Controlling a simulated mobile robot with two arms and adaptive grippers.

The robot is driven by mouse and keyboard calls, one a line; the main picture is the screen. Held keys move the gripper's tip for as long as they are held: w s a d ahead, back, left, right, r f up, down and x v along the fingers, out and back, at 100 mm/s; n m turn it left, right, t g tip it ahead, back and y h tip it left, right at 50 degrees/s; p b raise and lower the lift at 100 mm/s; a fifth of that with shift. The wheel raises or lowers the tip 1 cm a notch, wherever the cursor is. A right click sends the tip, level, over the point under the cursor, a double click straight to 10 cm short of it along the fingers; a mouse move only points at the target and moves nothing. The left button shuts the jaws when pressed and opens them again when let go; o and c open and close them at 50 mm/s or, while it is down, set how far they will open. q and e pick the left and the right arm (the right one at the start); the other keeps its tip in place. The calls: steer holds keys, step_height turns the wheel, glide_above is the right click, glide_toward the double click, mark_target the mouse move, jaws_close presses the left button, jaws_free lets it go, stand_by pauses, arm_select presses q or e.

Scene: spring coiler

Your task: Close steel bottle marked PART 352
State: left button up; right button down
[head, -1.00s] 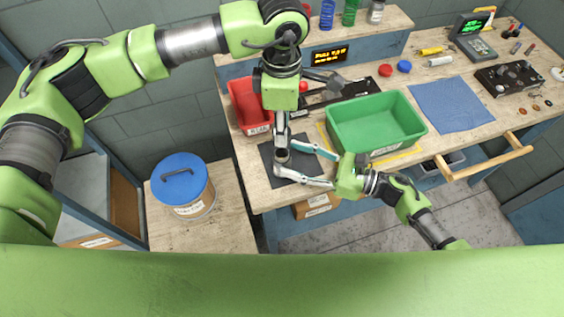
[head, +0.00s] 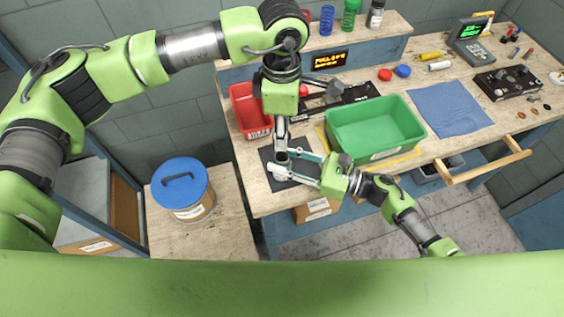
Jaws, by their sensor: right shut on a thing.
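A small steel bottle (head: 281,172) stands on the dark mat (head: 266,154) near the bench's front left corner. Its upper part is mostly hidden by my grippers and its marking cannot be read. My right gripper (head: 283,165) reaches in from the right with its fingers on either side of the bottle, shut on it. My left gripper (head: 281,148) points straight down directly above the bottle. Its fingertips overlap the bottle's top, and I cannot tell whether they hold a cap. A red cap (head: 385,74) and a blue cap (head: 403,71) lie farther back on the bench.
A green bin (head: 410,122) stands right of the mat and a red bin (head: 240,98) behind it on the left. A blue cloth (head: 446,107) lies farther right. An open drawer (head: 486,160) juts from the front. A blue-lidded drum (head: 183,190) stands on the left table.

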arm_select(q)
glide_above(281, 153)
steer(key=s, duration=0.1)
steer(key=shift+s+d+f, duration=0.1)
steer(key=shift+f, duration=1.15)
steer(key=shift+s+d+f, duration=0.1)
steer(key=shift+f, duration=1.1)
steer(key=shift+f, duration=0.85)
steer(key=shift+f, duration=0.5)
steer(key=shift+s+a+f, duration=0.2)
steer(key=shift+f, duration=0.3)
steer(key=shift+r, duration=0.15)
steer(key=shift+w+d+r, duration=0.1)
steer(key=shift+r, duration=0.05)
steer(key=shift+r, duration=0.5)
steer(key=shift+f, duration=0.65)
